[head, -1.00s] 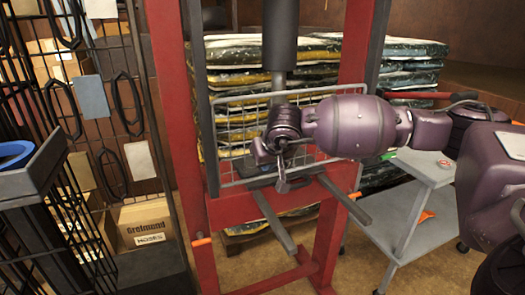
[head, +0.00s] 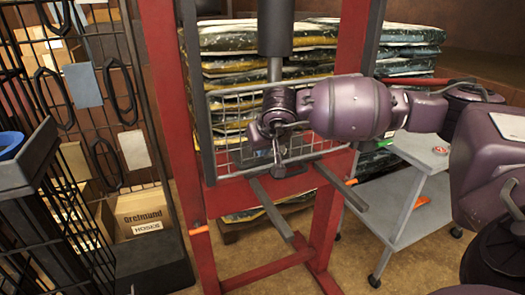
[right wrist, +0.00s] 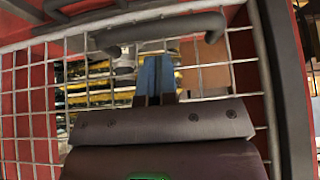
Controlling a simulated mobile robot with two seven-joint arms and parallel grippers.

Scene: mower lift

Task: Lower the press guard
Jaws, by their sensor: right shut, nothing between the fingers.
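The press guard (head: 222,128) is a grey wire-mesh panel in a thin frame. It hangs across the front of the red press (head: 170,110), its lower edge just above the red cross beam. In the right wrist view the mesh (right wrist: 36,125) fills much of the picture, with a dark bar handle (right wrist: 160,33) across its upper part. My right gripper (head: 278,168) is in front of the guard. Its fingers (right wrist: 156,75) are shut and empty, with the tips just below the handle bar in that view. Whether they touch the mesh is unclear. My left gripper is out of view.
Two grey bars (head: 340,187) stick out forward from the press bed. A grey cart (head: 400,205) stands to the right. A black wire rack (head: 70,190) and a hose box (head: 140,213) are at left. Stacked bags (head: 410,45) stand behind the press.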

